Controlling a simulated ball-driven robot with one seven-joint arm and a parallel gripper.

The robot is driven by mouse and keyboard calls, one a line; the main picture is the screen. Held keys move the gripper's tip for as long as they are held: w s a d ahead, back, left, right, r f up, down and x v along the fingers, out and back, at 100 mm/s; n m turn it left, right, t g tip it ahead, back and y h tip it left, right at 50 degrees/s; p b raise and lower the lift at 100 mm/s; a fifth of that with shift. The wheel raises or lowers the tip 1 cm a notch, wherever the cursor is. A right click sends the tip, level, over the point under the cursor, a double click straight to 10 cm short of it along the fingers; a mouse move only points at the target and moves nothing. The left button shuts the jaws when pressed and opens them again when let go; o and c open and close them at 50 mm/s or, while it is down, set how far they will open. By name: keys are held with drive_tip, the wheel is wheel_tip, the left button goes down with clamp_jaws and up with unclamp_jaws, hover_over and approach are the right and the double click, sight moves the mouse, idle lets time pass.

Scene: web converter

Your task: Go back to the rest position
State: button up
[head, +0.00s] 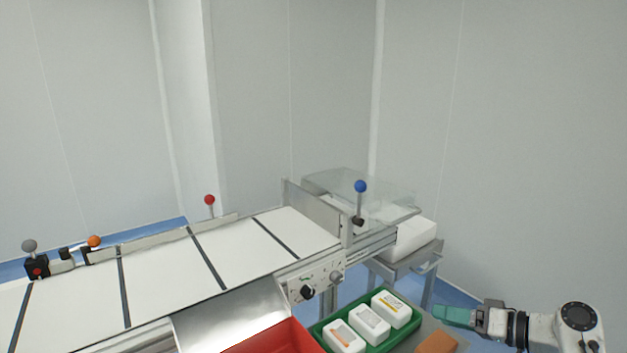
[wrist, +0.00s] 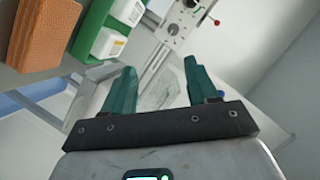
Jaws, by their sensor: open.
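My gripper (head: 450,316) is at the lower right of the head view, held out to the left from my arm, to the right of the green tray. In the wrist view my gripper (wrist: 158,88) shows two green fingers spread well apart with nothing between them. Past the fingers, part of the machine with its control panel (wrist: 192,22) shows.
A converter table (head: 160,265) with ball-topped levers runs across the left and middle. A green tray (head: 378,340) holds white bottles (head: 369,324). A red bin (head: 270,338) and an orange-brown block (head: 437,343) flank it. The space above my gripper is clear.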

drive_tip(key=s+a+f+g+h+p, duration=0.2)
drive_tip(key=s+a+f, duration=0.1)
drive_tip(key=s+f, duration=0.5)
drive_tip(key=s+a+f+g+h+p, duration=0.25)
drive_tip(key=s+f, duration=0.25)
drive_tip(key=s, duration=0.4)
drive_tip(key=s+d+r+g+h+p, duration=0.1)
drive_tip(key=s+d+g+h, duration=0.1)
drive_tip(key=s, duration=1.1)
drive_tip(key=s+d+r+m+g+h+p, duration=0.1)
drive_tip(key=s+h, duration=0.4)
drive_tip(key=s, duration=0.8)
drive_tip(key=shift+d+g+p, duration=0.35)
drive_tip(key=shift+d+p, duration=0.35)
drive_tip(key=shift+d, duration=0.05)
